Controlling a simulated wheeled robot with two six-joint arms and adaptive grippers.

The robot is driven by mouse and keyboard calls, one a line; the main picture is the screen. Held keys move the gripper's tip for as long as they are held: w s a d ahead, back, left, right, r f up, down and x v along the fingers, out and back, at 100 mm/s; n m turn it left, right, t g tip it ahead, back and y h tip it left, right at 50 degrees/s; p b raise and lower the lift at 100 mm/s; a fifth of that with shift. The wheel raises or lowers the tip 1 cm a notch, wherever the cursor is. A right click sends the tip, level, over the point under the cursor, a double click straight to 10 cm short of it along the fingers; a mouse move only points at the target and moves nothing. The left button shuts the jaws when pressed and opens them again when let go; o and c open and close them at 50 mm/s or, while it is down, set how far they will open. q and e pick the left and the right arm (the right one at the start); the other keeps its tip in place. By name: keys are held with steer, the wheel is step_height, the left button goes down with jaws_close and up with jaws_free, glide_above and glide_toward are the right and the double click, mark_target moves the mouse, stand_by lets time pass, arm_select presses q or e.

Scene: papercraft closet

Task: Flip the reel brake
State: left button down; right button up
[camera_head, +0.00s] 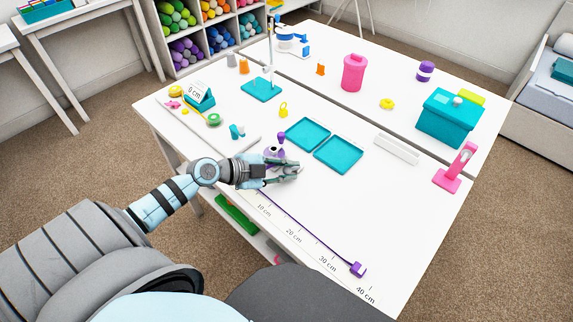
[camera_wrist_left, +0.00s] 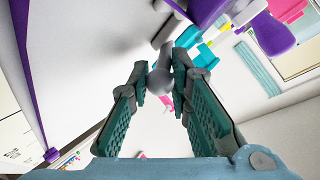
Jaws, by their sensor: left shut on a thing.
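The purple reel (camera_head: 273,152), with a small purple knob on top, stands near the front edge of the table; my left gripper partly hides it. My left gripper (camera_head: 292,171) reaches in from the left at the reel's near side, low over the table. In the left wrist view its fingers (camera_wrist_left: 161,68) are shut on a small grey lever (camera_wrist_left: 158,80), which I take for the reel brake. The reel's purple body (camera_wrist_left: 205,10) shows just above the fingers there. Which way the lever is set cannot be told. My right gripper is out of view.
A purple line (camera_head: 310,232) runs along a centimetre scale to a purple block (camera_head: 358,269). Two teal trays (camera_head: 338,154) lie beyond the gripper.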

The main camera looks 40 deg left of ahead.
arm_select(q)
steer(key=shift+s+f, duration=0.15)
steer(key=shift+f, duration=0.1)
steer(key=c, duration=1.7)
jaws_free()
steer(key=shift+o, duration=1.2)
steer(key=shift+r, duration=0.1)
steer(key=shift+s+a+r, duration=0.15)
steer(key=shift+s+a, duration=0.05)
steer(key=v, duration=0.6)
steer(key=shift+s+a+r, duration=0.1)
steer(key=shift+s+r, duration=0.15)
